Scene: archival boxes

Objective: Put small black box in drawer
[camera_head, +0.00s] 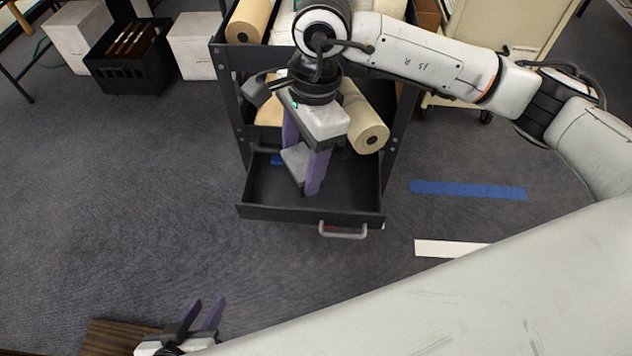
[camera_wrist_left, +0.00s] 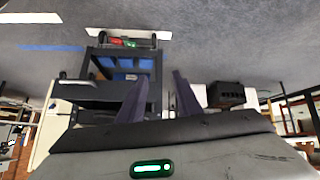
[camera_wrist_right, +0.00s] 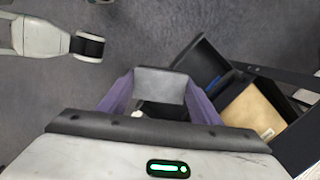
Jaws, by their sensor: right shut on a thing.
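My right gripper (camera_head: 304,166) is shut on a small box (camera_head: 293,160), whose lit face looks grey, above the open black drawer (camera_head: 310,215). The box also shows between the purple fingers in the right wrist view (camera_wrist_right: 160,84), where its lower part is dark. A gap between box and drawer floor cannot be judged exactly. The drawer is pulled out from the bottom of a black cart (camera_head: 231,110), and its visible floor is mostly bare. My left gripper (camera_head: 207,312) is open and empty at the lower left, away from the cart.
A brown paper roll (camera_head: 363,120) sticks out above the drawer, close to my right gripper. A black crate (camera_head: 128,75) and white boxes (camera_head: 80,35) stand at the back left. Blue tape (camera_head: 468,189) lies on the right floor. Carpet left of the cart is clear.

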